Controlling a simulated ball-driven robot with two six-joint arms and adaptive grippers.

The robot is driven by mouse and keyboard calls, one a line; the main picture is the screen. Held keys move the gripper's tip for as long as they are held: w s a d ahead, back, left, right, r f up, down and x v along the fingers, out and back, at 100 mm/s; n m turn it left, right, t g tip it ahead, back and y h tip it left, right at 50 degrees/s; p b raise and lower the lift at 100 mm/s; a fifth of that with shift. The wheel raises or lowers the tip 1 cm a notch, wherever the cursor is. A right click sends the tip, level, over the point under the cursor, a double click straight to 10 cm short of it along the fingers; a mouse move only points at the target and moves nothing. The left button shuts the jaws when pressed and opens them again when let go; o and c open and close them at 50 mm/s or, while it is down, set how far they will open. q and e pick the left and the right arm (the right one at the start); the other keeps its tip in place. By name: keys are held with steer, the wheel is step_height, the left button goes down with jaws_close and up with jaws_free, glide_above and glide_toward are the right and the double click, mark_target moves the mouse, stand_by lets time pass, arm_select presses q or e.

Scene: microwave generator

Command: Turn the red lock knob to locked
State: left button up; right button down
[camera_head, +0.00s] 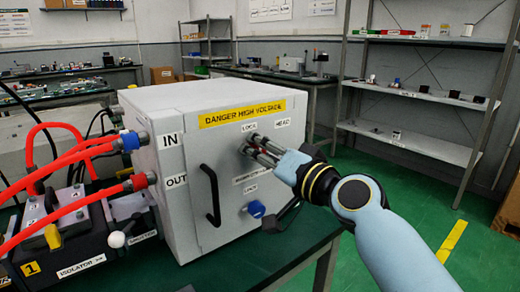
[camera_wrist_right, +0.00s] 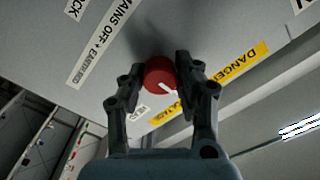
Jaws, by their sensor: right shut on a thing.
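The red lock knob (camera_wrist_right: 158,72) is on the white front panel of the generator cabinet (camera_head: 185,110). In the right wrist view it sits between my right gripper's fingertips, with a white pointer mark on its face. In the head view the knob is mostly hidden behind the fingers. My right gripper (camera_head: 254,146) reaches the panel from the right, below the yellow danger sign (camera_head: 242,111), and is shut on the knob. My left gripper is not in view.
A blue knob (camera_head: 256,209) is below the gripper, and a black door handle (camera_head: 210,195) is to its left. Red hoses (camera_head: 75,155) plug into the cabinet's left side. The cabinet stands on a green table (camera_head: 285,258). Shelves (camera_head: 405,145) stand behind at right.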

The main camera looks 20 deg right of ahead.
stand_by(0.5)
steer(key=c, duration=0.9)
jaws_free()
steer(key=shift+c, duration=0.2)
steer(key=shift+s, duration=0.1)
steer(key=v, duration=1.2)
